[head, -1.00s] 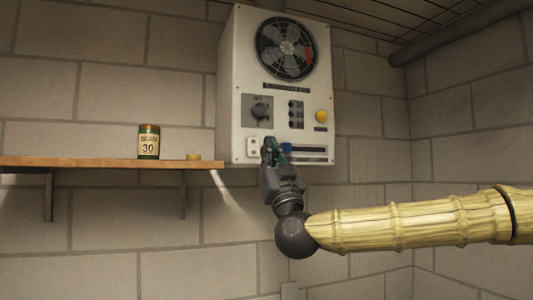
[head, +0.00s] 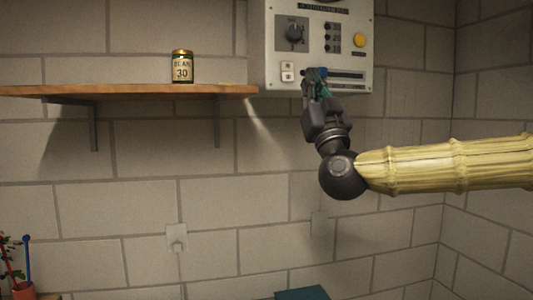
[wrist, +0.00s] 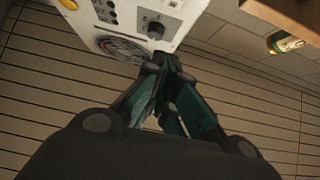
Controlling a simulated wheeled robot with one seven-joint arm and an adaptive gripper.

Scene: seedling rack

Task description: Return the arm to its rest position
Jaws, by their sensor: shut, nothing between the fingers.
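My gripper (head: 315,76) is at the end of my raised arm, in front of the lower edge of the white control box (head: 279,52) on the wall. Its fingers are shut with nothing between them. In the wrist view, the fingertips (wrist: 161,62) come together near the box's dial (wrist: 153,28). I cannot tell whether they touch the box.
A wooden shelf (head: 130,91) left of the box carries a labelled jar (head: 182,68). A potted plant (head: 22,285) stands at the lower left, and a teal object (head: 302,294) shows at the bottom edge. The wall below the shelf holds an outlet (head: 177,237).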

